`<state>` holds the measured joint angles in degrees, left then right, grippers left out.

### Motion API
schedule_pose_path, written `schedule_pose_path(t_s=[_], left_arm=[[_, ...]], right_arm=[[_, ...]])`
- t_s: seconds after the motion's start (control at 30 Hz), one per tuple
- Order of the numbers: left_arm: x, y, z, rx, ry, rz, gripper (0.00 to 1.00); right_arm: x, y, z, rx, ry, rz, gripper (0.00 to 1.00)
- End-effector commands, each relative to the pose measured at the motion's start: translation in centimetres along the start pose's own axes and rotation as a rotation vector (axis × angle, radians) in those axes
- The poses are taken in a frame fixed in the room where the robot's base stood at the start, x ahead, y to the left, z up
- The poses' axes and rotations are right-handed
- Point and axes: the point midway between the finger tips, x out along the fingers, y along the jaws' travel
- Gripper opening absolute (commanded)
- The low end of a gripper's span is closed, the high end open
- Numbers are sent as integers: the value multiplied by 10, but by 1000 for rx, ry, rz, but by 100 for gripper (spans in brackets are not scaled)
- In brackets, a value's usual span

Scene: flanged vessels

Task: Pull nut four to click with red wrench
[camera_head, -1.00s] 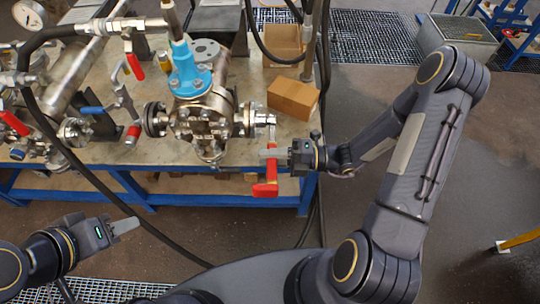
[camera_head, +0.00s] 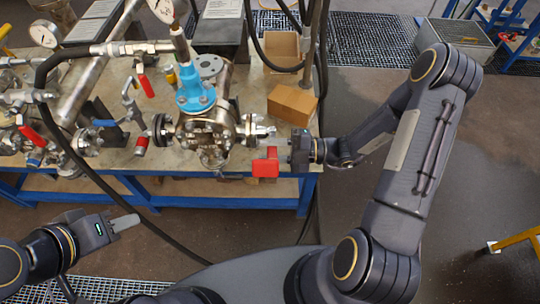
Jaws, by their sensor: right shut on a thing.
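The flanged vessel (camera_head: 208,130), silver with a blue top fitting (camera_head: 195,92), stands on the bench. Its right side flange (camera_head: 250,129) carries bolts and nuts; I cannot tell which is nut four. My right gripper (camera_head: 279,154) is just right of and in front of that flange, shut on the red wrench (camera_head: 265,168). The red handle shows at the bench's front edge. Whether the wrench's head sits on a nut is too small to tell. My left gripper (camera_head: 125,222) is apart from the bench at lower left, empty; its finger gap is not clear.
A cardboard box (camera_head: 292,102) stands on the bench behind my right gripper, with an open box (camera_head: 281,48) farther back. Pipes, a gauge (camera_head: 44,33) and red-handled valves crowd the bench's left. A black hose (camera_head: 120,190) crosses in front.

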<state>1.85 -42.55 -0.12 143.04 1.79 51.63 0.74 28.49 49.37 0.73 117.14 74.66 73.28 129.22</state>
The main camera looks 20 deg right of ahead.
Motion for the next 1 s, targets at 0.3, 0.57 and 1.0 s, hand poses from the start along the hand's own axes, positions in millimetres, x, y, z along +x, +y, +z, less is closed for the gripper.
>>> schedule_pose_path(t_s=[0.3, 0.57, 1.0], left_arm=[[0, 0, 0, 0, 0, 0, 38], [0, 0, 0, 0, 0, 0, 38], [0, 0, 0, 0, 0, 0, 38]], right_arm=[[-9, 11, 0, 80, 1, 4, 0], [-38, 11, 1, 78, 0, 3, 0], [-50, 11, 0, 78, 3, 2, 0]])
